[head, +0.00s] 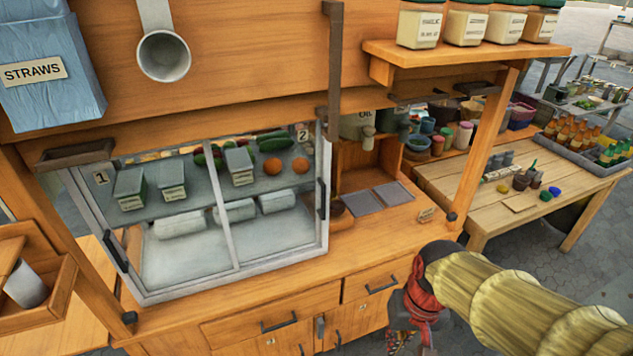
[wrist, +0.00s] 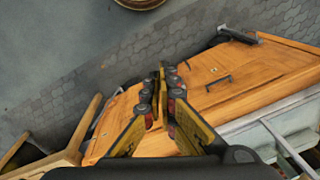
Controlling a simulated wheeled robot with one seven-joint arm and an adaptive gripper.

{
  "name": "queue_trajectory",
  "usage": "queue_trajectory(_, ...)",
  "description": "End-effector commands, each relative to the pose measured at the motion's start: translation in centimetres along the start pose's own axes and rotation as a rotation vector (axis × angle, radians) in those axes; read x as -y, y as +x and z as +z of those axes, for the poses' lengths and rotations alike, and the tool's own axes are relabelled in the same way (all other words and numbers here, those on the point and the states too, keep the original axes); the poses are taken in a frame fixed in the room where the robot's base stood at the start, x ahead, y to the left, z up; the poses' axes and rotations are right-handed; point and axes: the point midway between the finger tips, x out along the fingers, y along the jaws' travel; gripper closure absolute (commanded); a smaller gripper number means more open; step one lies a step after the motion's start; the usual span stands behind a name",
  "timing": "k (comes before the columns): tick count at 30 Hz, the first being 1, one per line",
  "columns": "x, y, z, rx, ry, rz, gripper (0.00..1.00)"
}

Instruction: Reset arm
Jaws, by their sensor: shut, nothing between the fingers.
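My arm reaches in from the lower right of the head view. My gripper (head: 412,312) hangs at its end, pointing down in front of the wooden stall's drawers and doors. In the wrist view my gripper (wrist: 163,72) shows its two yellow and black fingers with the tips together. The fingers are shut and nothing is between them. The wooden stall (head: 250,320) stands behind my gripper in the head view, and its drawer front with handles also shows in the wrist view (wrist: 235,85).
A glass display case (head: 235,215) with vegetables and containers sits on the stall counter. A blue straws box (head: 45,75) and a metal cup (head: 164,56) hang at the upper left. A wooden table (head: 480,195) stands at the right. Grey paving (wrist: 60,95) is open beside the stall.

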Motion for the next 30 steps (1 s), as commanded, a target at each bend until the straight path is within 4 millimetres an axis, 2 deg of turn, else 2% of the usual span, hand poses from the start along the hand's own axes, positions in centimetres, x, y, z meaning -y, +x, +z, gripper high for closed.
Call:
queue_trajectory(1, -0.5, -1.7, 0.7, -0.045, -0.025, 0.016, 1.00)
queue_trajectory(6, -1.9, -6.3, 2.4, -0.192, -0.062, 0.062, 1.00)
queue_trajectory(14, -2.1, -11.7, 3.2, -0.390, -0.061, 0.067, 1.00)
queue_trajectory(19, -2.1, -12.7, 3.4, -0.423, -0.057, 0.067, 1.00)
queue_trajectory(30, -2.1, -12.7, 3.3, -0.423, -0.056, 0.066, 1.00)
